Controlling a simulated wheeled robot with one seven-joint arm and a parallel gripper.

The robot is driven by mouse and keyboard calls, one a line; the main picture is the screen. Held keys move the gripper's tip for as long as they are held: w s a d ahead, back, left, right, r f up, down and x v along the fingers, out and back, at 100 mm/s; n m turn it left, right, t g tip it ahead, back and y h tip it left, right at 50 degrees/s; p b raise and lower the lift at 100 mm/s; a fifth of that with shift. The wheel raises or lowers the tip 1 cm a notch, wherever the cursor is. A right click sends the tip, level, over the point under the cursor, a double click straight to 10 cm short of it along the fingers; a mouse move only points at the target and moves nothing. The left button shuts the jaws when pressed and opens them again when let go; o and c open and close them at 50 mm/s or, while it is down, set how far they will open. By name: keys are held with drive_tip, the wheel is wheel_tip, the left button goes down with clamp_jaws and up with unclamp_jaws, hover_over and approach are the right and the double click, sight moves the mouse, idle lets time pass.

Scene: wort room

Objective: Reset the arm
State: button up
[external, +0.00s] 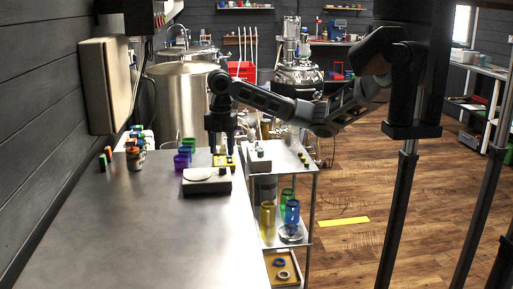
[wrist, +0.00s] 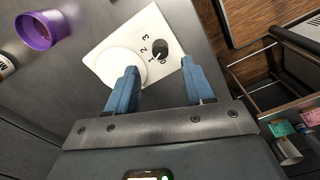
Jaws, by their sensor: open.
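My gripper (external: 222,148) hangs pointing down over the far right part of the metal bench (external: 150,235). In the wrist view my gripper (wrist: 159,68) has its two blue fingers spread apart with nothing held between them. Below the fingers is a white device (wrist: 105,37) with a round plate and a black knob (wrist: 159,47) marked with numbers. In the external view a white device with a round top (external: 207,182) sits on the bench just in front of my gripper. My arm reaches across from the right, bent at the elbow.
Small capped bottles (external: 134,150) stand by the wall. A shelved cart (external: 290,158) with coloured jars adjoins the bench's right side. The near bench is clear.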

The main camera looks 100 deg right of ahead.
drive_tip(key=shift+r, duration=0.9)
drive_tip(key=shift+a, duration=0.1)
